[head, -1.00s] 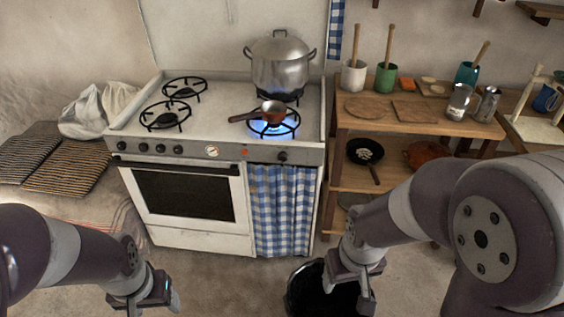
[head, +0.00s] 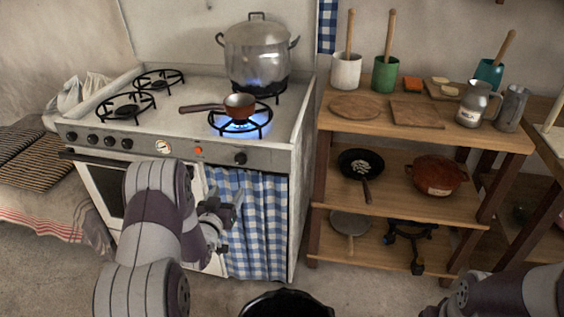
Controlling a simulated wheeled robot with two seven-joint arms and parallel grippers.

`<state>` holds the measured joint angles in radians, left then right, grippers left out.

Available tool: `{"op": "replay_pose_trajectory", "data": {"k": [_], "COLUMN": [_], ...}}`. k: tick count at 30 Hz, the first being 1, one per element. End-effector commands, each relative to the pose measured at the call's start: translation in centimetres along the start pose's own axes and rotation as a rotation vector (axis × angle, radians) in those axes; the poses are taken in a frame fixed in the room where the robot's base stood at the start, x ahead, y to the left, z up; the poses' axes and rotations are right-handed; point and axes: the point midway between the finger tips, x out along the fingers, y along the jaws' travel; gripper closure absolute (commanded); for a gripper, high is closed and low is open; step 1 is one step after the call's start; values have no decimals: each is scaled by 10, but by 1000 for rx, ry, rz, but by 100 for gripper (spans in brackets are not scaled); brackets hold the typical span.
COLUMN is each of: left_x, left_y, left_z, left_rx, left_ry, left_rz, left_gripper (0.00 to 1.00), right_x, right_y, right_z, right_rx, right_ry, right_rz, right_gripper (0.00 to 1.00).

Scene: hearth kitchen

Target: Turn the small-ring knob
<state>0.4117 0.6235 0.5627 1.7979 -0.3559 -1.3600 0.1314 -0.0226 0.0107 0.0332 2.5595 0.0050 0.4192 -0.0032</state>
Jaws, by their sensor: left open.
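The white stove's front panel (head: 210,152) carries several black knobs at its left end, such as this one (head: 127,143). A white dial (head: 163,147) and a red-orange button or light (head: 198,150) sit near the middle. A single dark knob (head: 240,158) sits at the right, below the lit front-right burner (head: 241,124). I cannot tell by label which knob is the small-ring one. My left gripper (head: 228,214) is open and empty, in front of the checked curtain, below and slightly left of the right-hand knob, not touching it. My right gripper is out of view; only its arm shows at bottom right.
A copper saucepan (head: 239,106) sits over the blue flame, its handle pointing left. A large lidded pot (head: 257,58) stands behind it. The blue checked curtain (head: 262,225) hangs below the right-hand knob. A wooden shelf (head: 420,135) with crockery stands at right. A black bin (head: 287,305) is on the floor.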

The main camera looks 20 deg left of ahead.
Motion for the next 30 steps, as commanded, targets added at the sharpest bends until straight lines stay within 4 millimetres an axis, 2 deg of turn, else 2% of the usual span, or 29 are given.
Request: {"op": "replay_pose_trajectory", "data": {"k": [5,15,18,23,30], "left_x": [10,92,110,124,126], "left_y": [3,4,4,4,4], "left_z": [-14,-18,-19,-21,-21], "left_rx": [-9,-10,-10,-11,-11], "left_ry": [68,65,65,63,62], "left_rz": [14,13,12,12,11], "left_gripper": [33,33,33,33,33], "right_x": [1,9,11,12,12], "right_y": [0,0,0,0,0], "right_z": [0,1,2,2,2], "right_rx": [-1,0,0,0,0], "right_ry": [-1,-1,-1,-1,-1], "right_rz": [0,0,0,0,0], "right_gripper": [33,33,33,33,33]}}
